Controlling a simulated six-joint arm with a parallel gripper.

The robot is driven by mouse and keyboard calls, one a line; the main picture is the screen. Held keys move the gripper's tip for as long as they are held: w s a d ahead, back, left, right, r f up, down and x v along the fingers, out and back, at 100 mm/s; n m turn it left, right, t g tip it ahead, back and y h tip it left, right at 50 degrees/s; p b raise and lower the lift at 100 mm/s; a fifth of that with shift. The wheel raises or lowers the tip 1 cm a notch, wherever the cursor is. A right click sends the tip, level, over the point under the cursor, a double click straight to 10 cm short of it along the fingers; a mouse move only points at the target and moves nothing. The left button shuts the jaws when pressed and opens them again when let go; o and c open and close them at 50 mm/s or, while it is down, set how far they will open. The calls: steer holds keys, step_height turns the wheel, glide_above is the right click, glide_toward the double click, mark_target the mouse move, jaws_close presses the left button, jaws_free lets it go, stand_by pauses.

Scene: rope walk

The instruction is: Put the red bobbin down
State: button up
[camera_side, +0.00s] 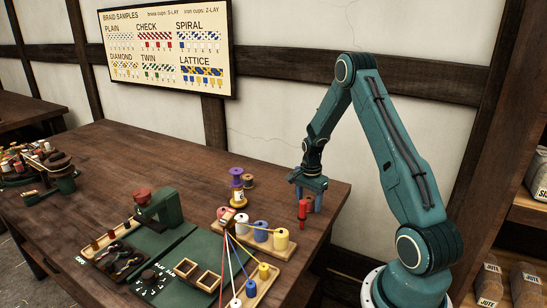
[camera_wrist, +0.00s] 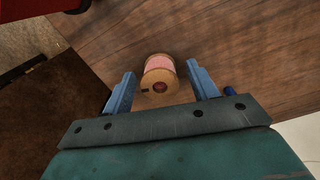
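The red bobbin (camera_side: 303,209) shows in the side view as a small red upright shape just below my gripper (camera_side: 309,196), near the right end of the workbench. In the wrist view a bobbin (camera_wrist: 160,68) with pinkish-red thread and a pale wooden flange lies between the fingers. My gripper (camera_wrist: 161,70) has its two blue fingers spread, with bare wood showing on both sides of the bobbin, so it appears open and not touching it. Whether the bobbin's base rests fully on the wood is hard to tell.
A wooden rack (camera_side: 273,272) with several bobbins and coloured strands stands left of my gripper. A purple spool (camera_side: 237,174) stands behind it. A green press (camera_side: 165,211) is further left. A red edge (camera_wrist: 20,8) shows in the wrist view.

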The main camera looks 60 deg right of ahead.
mark_target(307, 198)
steer(key=shift+r, duration=0.15)
step_height(307, 198, up, 14)
steer(key=shift+w+f, duration=0.2)
steer(key=shift+w, duration=0.15)
stand_by(0.6)
stand_by(0.4)
